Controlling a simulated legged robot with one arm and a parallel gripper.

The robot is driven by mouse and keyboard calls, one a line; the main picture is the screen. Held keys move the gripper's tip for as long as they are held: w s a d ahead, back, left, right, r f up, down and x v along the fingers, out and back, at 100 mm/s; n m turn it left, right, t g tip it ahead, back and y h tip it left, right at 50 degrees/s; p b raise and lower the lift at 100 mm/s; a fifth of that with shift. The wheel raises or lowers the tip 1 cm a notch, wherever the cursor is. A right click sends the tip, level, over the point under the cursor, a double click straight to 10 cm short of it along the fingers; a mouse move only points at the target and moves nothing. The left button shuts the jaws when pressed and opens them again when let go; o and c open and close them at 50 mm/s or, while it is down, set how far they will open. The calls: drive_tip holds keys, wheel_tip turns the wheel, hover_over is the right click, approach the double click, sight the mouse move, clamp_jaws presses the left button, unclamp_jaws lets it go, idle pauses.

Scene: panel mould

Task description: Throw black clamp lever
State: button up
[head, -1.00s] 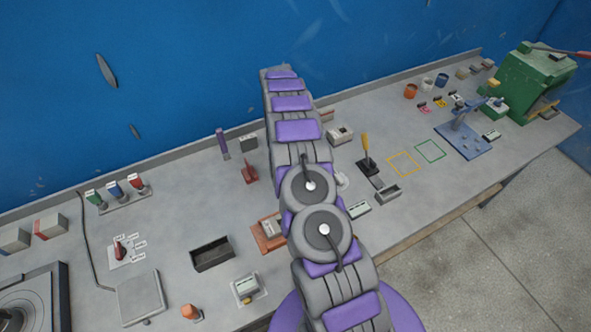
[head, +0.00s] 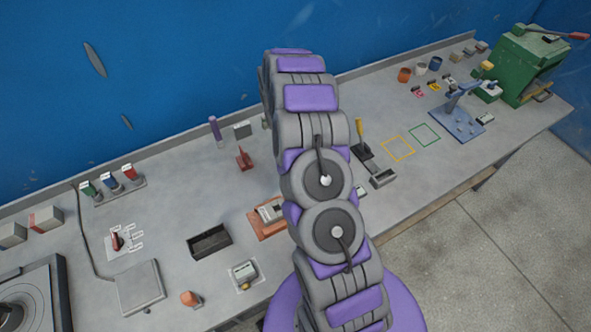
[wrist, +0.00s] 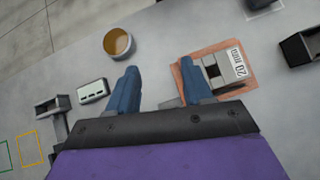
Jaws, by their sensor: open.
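A black clamp (head: 364,152) with an upright yellow-tipped lever (head: 359,128) stands on the bench right of my arm in the head view. Its lower part is close to my arm's outline. In the wrist view dark parts beside a small grey tray (wrist: 52,105) show at the left, partly cut off by my gripper; I cannot tell the lever there. My gripper (wrist: 158,66) is open with two blue fingers apart and nothing between them but bare bench. In the head view my gripper is hidden behind my arm.
A cup (wrist: 118,42) stands just beyond the left finger. An orange plate with a grey block marked 20 mm (wrist: 225,65) lies by the right finger. A red clamp (head: 244,158) stands left of my arm. Yellow and green outlined squares (head: 398,148) mark clear bench at right.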

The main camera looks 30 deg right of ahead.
drive_tip(key=shift+s+a+r, duration=0.1)
drive_tip(key=shift+s+a, duration=0.2)
drive_tip(key=shift+s, duration=0.5)
drive_tip(key=shift+s+a+r, duration=0.1)
drive_tip(key=shift+s+a, duration=0.15)
drive_tip(key=shift+s, duration=0.6)
drive_tip(key=shift+s+a+r, duration=0.1)
drive_tip(key=shift+s+a, duration=0.2)
drive_tip(key=shift+s, duration=0.5)
